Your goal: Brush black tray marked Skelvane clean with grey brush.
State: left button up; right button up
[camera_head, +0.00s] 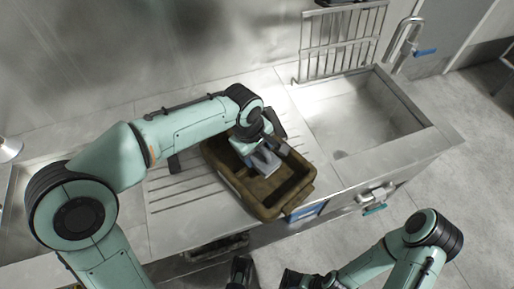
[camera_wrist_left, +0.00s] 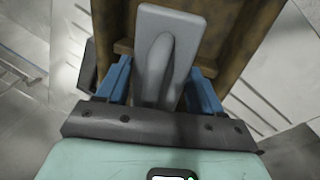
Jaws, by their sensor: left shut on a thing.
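The tray (camera_head: 229,183) lies on the ribbed drainboard left of the sink. It looks brown and dirty rather than black, and I cannot read any marking on it. My left gripper (camera_head: 262,160) is over the tray's inside, reaching in from the upper left. It is shut on the grey brush (camera_wrist_left: 168,45), whose grey back and handle show between the blue fingers in the left wrist view. The bristles are hidden, so I cannot tell whether they touch the tray. Dark parts at the bottom edge of the head view belong to my right arm; its jaws are not clear.
A blue patch (camera_head: 306,212) shows at the counter front below the tray. The ribbed drainboard (camera_head: 180,190) left of the tray is clear.

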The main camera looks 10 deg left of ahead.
pick_arm(q)
jog(key=shift+f+b, duration=0.3)
jog(key=shift+f, duration=0.2)
